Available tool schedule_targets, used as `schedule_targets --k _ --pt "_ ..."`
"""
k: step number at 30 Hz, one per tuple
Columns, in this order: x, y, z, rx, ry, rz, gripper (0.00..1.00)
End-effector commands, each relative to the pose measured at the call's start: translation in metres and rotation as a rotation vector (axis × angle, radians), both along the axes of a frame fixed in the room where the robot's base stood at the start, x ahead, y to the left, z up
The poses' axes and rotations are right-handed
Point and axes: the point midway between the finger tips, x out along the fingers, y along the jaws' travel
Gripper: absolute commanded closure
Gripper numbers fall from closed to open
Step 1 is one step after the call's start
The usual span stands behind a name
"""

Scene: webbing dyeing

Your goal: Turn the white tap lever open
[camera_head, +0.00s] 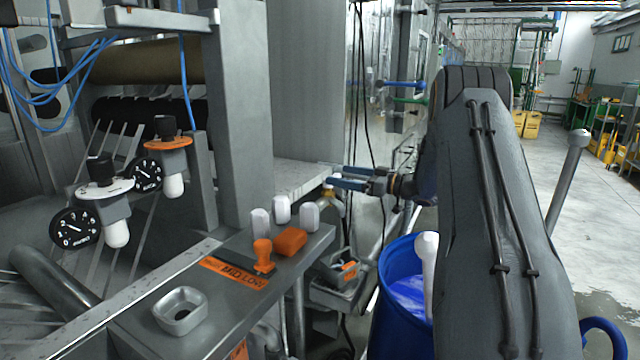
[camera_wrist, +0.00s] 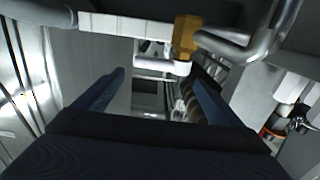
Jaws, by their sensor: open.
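The tap's brass-yellow body (camera_wrist: 186,37) shows at the top of the wrist view, joined to a bent grey pipe. A short white bar, apparently the white tap lever (camera_wrist: 158,66), lies crosswise just below it, ahead of the gap between my fingertips. My gripper (camera_wrist: 158,78) is open, with one blue finger on each side and nothing held. In the head view my gripper (camera_head: 338,176) points left, its fingertips close to the small brass tap (camera_head: 328,192). The lever is too small there to make out, and I cannot tell whether a finger touches it.
A grey shelf (camera_head: 290,176) lies left of my fingertips. A blue barrel (camera_head: 388,300) with a white-ended stick stands below my arm. A panel with orange and white knobs (camera_head: 225,290) is at the lower left. Open floor (camera_head: 530,180) lies to the right.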

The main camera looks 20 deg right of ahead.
Motion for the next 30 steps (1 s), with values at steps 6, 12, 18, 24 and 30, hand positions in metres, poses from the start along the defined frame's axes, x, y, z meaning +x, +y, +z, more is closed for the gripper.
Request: schedule_targets --k 6,12,18,24,30 --pt "0.006 0.002 -0.014 0.0 0.0 0.002 0.1" --pt "0.022 0.017 -0.012 0.0 0.0 0.005 0.1" --pt "0.046 0.036 -0.012 0.0 0.0 0.005 0.1" --pt "0.062 0.048 -0.013 -0.001 -0.001 0.004 0.1" --pt "0.066 0.05 -0.014 0.0 0.0 0.002 0.1"
